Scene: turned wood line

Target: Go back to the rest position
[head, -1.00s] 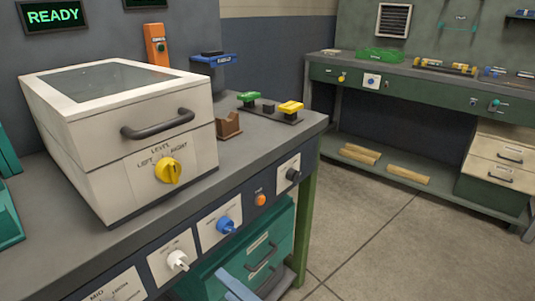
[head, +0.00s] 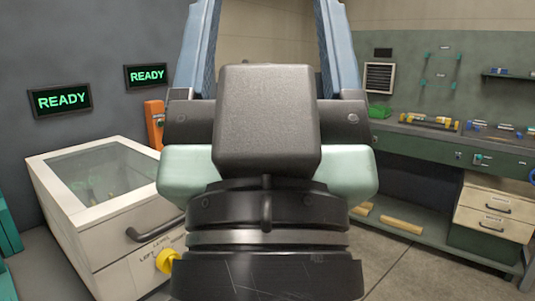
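My gripper (head: 268,30) stands upright, large and close in the middle of the head view. Its two blue fingers point up and are wide apart, with bare wall showing between them and nothing held. The fingertips are cut off by the top edge. The black gripper body and wrist hide the middle of the scene.
A white machine with a glass lid (head: 100,170) and a yellow knob (head: 167,262) stands at the left. Two lit READY signs (head: 60,99) hang behind it. A green workbench (head: 440,142) with drawers (head: 497,209) stands at the right; floor (head: 415,275) shows before it.

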